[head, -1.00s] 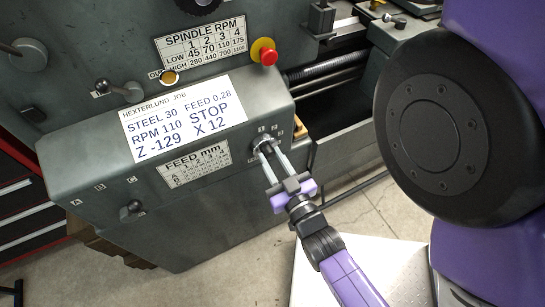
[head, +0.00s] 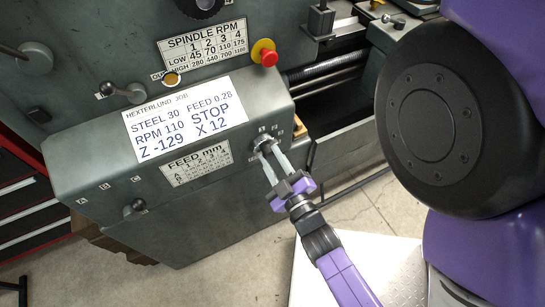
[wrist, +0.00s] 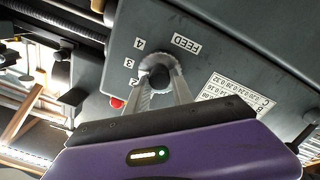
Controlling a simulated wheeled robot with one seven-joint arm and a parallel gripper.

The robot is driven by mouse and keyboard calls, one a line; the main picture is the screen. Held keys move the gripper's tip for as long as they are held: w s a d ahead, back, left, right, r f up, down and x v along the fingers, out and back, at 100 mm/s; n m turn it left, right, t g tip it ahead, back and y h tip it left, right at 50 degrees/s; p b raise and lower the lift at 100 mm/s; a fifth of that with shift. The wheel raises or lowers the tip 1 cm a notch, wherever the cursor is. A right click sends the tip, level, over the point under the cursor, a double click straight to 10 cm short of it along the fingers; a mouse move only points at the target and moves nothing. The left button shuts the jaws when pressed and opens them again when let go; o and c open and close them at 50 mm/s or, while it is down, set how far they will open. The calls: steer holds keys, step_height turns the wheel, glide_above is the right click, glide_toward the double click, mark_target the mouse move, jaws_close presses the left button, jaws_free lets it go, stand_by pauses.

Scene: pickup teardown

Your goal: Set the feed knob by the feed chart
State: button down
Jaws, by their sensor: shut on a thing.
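The feed knob (head: 262,143) is a small dark knob at the right end of the grey lathe headstock's lower front. It also shows in the wrist view (wrist: 159,76), with numbered plates 4, 3 and 2 along its left side and a FEED label above right. My gripper (head: 268,151) has its two pale fingers around the knob, shut on it. The fingers hide part of the knob, and I cannot tell its pointer's setting. The feed chart (head: 196,163) is a small white plate left of the knob; its small figures are hard to read.
A white job card (head: 185,117) above the chart reads STEEL 30, FEED 0.28, RPM 110, STOP, Z -129, X 12. A red stop button (head: 268,57) sits above the knob. A lever (head: 134,207) is at lower left.

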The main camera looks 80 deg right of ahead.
stand_by(0.4)
steer(key=c, duration=1.1)
jaws_free()
steer(key=v, duration=0.7)
steer(key=shift+s+a+b, duration=0.25)
steer(key=shift+a+b, duration=0.05)
steer(key=shift+b, duration=0.05)
steer(key=w+a+r+n+t+y+p, duration=0.2)
steer(key=a+r+n+t+y+p, duration=0.1)
steer(key=a+r+y, duration=0.9)
steer(key=a+t+y, duration=0.1)
steer(key=a+y, duration=0.1)
steer(key=y, duration=0.1)
steer(key=shift+a+n, duration=0.3)
steer(key=shift+a, duration=0.1)
